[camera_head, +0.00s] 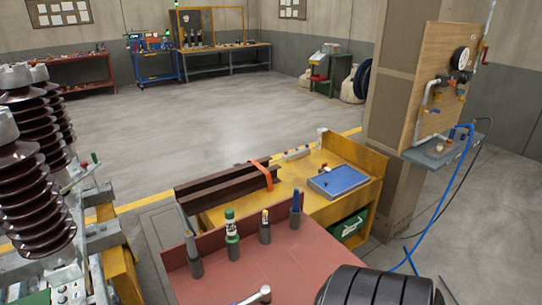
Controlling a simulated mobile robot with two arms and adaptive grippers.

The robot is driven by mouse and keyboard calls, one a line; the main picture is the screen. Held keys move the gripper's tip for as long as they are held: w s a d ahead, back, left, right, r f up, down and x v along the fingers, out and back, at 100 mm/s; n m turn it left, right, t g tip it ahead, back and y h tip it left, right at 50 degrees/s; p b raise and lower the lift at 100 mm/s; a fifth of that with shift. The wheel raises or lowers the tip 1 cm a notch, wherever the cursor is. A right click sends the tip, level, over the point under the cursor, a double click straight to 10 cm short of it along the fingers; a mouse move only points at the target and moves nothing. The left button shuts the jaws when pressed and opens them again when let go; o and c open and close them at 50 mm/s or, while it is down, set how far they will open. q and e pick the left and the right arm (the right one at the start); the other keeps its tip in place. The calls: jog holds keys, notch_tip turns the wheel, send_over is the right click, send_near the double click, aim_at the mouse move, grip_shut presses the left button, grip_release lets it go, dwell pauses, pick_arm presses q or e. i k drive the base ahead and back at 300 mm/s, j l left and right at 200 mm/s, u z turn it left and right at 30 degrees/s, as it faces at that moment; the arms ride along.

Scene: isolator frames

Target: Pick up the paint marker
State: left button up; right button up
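Several slim, pen-like items stand upright in dark grey cylindrical holders on a red work surface (262,265). One is a green-and-white marker-like tube (231,222), the thickest of them. To its right are a slim item with a yellow, white and red top (265,218) and a blue one (296,203). A thin grey item (187,232) stands at the left end. The green-and-white tube looks most like a paint marker, but I cannot read its label. Neither of my grippers is in view.
A silver tool (257,296) lies at the front edge, and a black ribbed cylinder (375,288) covers the front right. Behind is a yellow bench (361,157) with a blue tray (338,181) and a brown steel beam (226,187). Brown ribbed insulators (30,175) stand left.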

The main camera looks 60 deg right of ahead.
aim_at(265, 222)
jog(key=z, duration=1.8)
jog(key=j, duration=0.2)
